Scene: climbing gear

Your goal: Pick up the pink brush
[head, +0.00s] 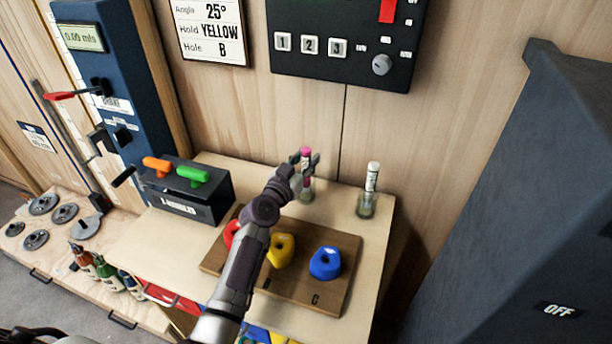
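The pink brush (306,153) stands upright in a clear glass jar (308,195) at the back of the wooden table, its pink top showing above the gripper. My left gripper (305,161) reaches in from the front, with its fingers on either side of the brush. The fingers look spread, with a small gap to the brush; part of the brush and jar is hidden behind them.
A white brush (372,178) stands in another glass jar (367,206) to the right. A wooden board (335,290) holds red, yellow and blue holds. A black box (205,207) with orange and green handles stands left. The wall is close behind.

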